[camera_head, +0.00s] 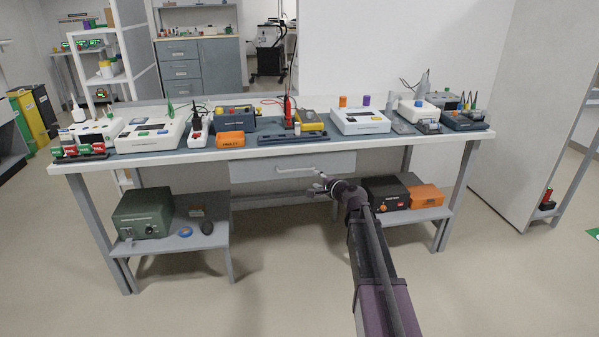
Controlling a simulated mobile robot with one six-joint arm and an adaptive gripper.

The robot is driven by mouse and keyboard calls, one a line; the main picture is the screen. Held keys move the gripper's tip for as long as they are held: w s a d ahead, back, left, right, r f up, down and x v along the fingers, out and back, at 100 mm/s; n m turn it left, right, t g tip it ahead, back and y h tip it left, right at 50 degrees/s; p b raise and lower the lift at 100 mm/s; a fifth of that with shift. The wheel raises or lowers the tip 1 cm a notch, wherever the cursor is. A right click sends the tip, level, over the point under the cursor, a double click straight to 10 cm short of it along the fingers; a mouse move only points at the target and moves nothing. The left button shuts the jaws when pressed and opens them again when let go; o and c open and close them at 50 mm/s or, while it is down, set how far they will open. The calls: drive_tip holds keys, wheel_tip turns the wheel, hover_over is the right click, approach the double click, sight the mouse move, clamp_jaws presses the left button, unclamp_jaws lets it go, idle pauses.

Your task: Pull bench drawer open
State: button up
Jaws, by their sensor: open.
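Nothing shows between the fingers.
Instruments, including an orange case (230,139) and a yellow meter (309,122), crowd the bench top. Lower shelves hold a green box (143,213) at left and a black box (386,192) and orange box (426,196) at right. The floor (285,285) in front is clear.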

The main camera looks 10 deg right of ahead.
sight(297, 170)
drive_tip(key=b+x, duration=0.2)
drive_tip(key=x, duration=1.1)
